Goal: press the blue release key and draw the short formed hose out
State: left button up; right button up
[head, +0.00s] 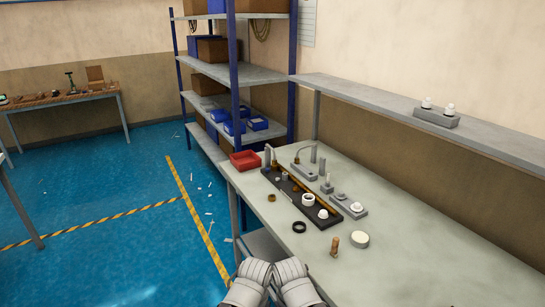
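The blue release key cannot be made out at this distance. On the workbench (420,255), a grey fixture (345,205) carries several upright posts and pale round pieces. A thin curved piece (302,150) rises at its far end; I cannot tell whether it is the short formed hose. A long dark tray (290,190) beside the fixture holds several small parts, including a white ring (308,199). Two rounded white links of my arms show at the bottom edge, short of the bench parts. Neither gripper's fingers show.
A red bin (245,160) stands at the bench's far left corner. A black ring (299,227), a brown peg (335,246) and a pale disc (359,239) lie near the tray. A raised shelf (400,105) runs behind. The bench's near right is clear.

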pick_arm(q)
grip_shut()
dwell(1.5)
